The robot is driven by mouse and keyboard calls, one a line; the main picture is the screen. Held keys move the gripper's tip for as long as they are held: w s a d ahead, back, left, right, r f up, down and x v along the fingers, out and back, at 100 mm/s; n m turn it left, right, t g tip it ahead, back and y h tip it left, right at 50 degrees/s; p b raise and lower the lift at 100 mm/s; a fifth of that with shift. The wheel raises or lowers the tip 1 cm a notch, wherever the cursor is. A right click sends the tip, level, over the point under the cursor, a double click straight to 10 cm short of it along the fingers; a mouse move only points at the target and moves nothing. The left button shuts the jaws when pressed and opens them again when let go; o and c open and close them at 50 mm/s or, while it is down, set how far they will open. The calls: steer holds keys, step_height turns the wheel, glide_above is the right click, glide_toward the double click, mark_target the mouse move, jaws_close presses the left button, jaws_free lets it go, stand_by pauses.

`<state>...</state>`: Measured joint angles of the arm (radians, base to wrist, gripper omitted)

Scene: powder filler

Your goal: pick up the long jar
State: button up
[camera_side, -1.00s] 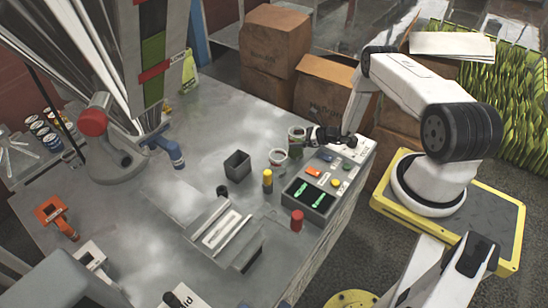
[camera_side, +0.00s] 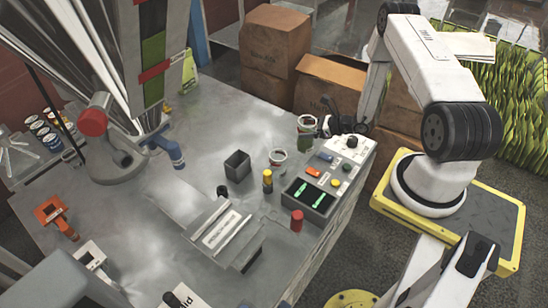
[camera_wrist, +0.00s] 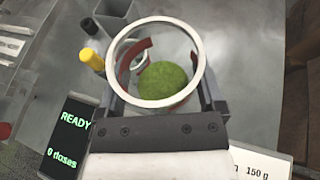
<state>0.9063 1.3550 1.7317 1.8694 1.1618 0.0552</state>
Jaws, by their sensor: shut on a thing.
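The long jar (camera_side: 305,139) is a clear jar with green powder and a pale rim. My gripper (camera_side: 317,126) is at its right side in the side view and is shut on it. The jar looks upright and seems to be a little above the table. In the wrist view I look down through the white rim of the jar (camera_wrist: 112,62) onto the green powder. The red pads of my gripper (camera_wrist: 158,72) show at its sides there. A shorter jar (camera_side: 278,160) with a white rim stands to the left, apart.
A control panel (camera_side: 345,150) with coloured buttons and a dark display (camera_side: 308,197) lie to the right and front. A dark square cup (camera_side: 237,166) and a yellow-topped bottle (camera_side: 267,182) stand nearby.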

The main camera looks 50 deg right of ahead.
steer(key=s+a+r, duration=0.3)
steer(key=s, duration=0.4)
steer(key=shift+s+a+r, duration=0.35)
steer(key=shift+s, duration=0.05)
steer(key=shift+r, duration=0.1)
stand_by(0.3)
